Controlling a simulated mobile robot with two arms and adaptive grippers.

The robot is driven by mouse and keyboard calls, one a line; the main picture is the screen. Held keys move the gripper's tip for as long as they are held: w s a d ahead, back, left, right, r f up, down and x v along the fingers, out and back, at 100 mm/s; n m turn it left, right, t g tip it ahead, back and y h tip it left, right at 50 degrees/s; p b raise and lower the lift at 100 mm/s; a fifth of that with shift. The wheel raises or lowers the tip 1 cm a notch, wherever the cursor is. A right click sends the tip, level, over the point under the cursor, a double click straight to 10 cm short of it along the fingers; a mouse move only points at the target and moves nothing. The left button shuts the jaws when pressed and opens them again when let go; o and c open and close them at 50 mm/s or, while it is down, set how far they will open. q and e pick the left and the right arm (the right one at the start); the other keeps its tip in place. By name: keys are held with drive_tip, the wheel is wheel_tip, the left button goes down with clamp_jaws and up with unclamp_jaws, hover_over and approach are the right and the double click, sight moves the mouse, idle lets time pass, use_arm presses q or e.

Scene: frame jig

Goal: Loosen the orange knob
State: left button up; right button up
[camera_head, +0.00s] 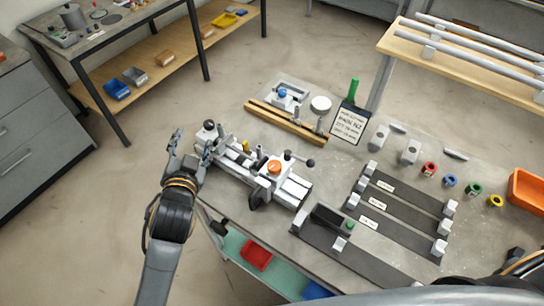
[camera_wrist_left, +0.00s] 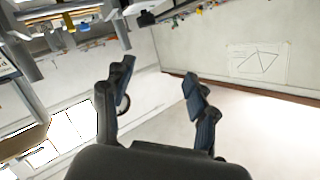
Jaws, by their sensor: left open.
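The orange knob (camera_head: 274,167) sits on top of the white and grey frame jig (camera_head: 290,190) on the workbench. My left gripper (camera_head: 191,146) is at the bench's left edge, beside the jig's left end and to the left of the orange knob. Its fingers are spread and nothing is between them. The left wrist view shows the same open gripper (camera_wrist_left: 158,95) facing the room and wall; the knob is not seen there. A black ball knob (camera_head: 209,125) on the jig's left end is close to my left gripper. My right gripper is not in view.
Behind the jig is a wooden rail (camera_head: 286,123) and a sign card (camera_head: 349,124). To the right are dark slotted strips (camera_head: 400,205), several coloured rings and an orange bin (camera_head: 526,192). A black lever ball (camera_head: 310,162) stands near the orange knob. Floor lies open left of the bench.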

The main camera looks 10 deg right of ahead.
use_arm(q)
drive_tip(key=d+r+m+t+h, duration=0.2)
drive_tip(key=d+r+m+h, duration=0.5)
drive_tip(key=r, duration=0.4)
drive_tip(key=d+r+m+t+h, duration=0.1)
drive_tip(key=d+r+m+h, duration=0.55)
drive_tip(key=d+r, duration=0.35)
drive_tip(key=s+d+r+m+g+h, duration=0.25)
drive_tip(key=s+d+m+g, duration=0.5)
drive_tip(key=m+g, duration=0.4)
drive_tip(key=s+d+r+m+g+h, duration=0.1)
drive_tip(key=s+d+m+g+h, duration=0.2)
drive_tip(key=s+d+m+g, duration=0.55)
drive_tip(key=m+t+y, duration=0.2)
drive_tip(key=m+y, duration=1.3)
drive_tip(key=y, duration=0.6)
hover_over(275, 165)
wheel_tip(275, 165, down, 17)
wheel_tip(275, 165, down, 12)
drive_tip(key=p, duration=0.5)
drive_tip(key=shift+r, duration=0.2)
drive_tip(key=shift+f+p, duration=0.35)
drive_tip(key=shift+f, duration=0.15)
